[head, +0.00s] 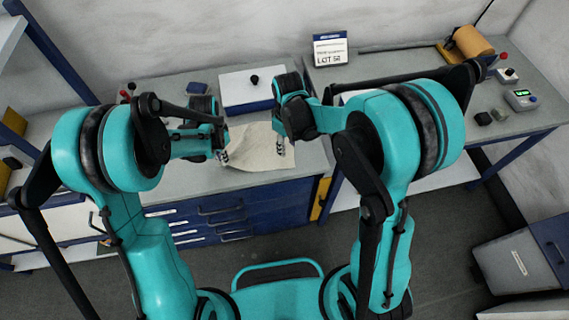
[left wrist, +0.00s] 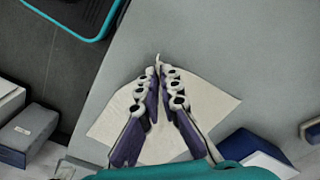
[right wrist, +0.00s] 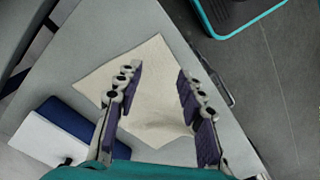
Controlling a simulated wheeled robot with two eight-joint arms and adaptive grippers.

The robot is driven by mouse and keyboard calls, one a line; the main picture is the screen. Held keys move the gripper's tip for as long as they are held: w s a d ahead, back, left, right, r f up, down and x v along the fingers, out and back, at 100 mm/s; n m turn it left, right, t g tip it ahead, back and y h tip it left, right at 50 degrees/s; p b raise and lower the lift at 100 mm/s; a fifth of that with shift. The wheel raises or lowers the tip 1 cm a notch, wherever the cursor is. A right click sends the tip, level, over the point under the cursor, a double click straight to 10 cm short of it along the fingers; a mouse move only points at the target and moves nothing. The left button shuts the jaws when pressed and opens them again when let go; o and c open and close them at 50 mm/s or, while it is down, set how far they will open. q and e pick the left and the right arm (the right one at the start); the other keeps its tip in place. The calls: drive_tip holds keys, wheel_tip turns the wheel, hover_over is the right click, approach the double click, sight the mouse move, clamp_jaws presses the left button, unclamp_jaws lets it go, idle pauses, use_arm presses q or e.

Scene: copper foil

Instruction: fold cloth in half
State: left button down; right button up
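A cream cloth (head: 256,147) lies on the grey bench top, near its front edge. It shows in the left wrist view (left wrist: 205,98) and the right wrist view (right wrist: 150,75). My left gripper (head: 223,156) is at the cloth's left side. In the left wrist view its fingertips (left wrist: 158,70) are together, with a small bit of cloth sticking up past them. My right gripper (head: 281,146) is at the cloth's right side. In the right wrist view its fingers (right wrist: 160,80) are wide apart over the cloth, with nothing gripped. The cloth has slight wrinkles near the right finger.
A white and blue box with a black knob (head: 240,90) stands behind the cloth. A small blue item (head: 197,88) is left of it. A LOT sign (head: 330,50) stands at the back. A copper-coloured roll (head: 473,41) and small devices sit on the right bench.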

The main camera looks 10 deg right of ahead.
sight(287, 164)
wheel_tip(287, 164, down, 10)
drive_tip(key=shift+w+r, duration=0.1)
drive_tip(key=shift+r, duration=0.1)
idle(0.6)
clamp_jaws()
idle(1.2)
drive_tip(key=shift+r, duration=2.5)
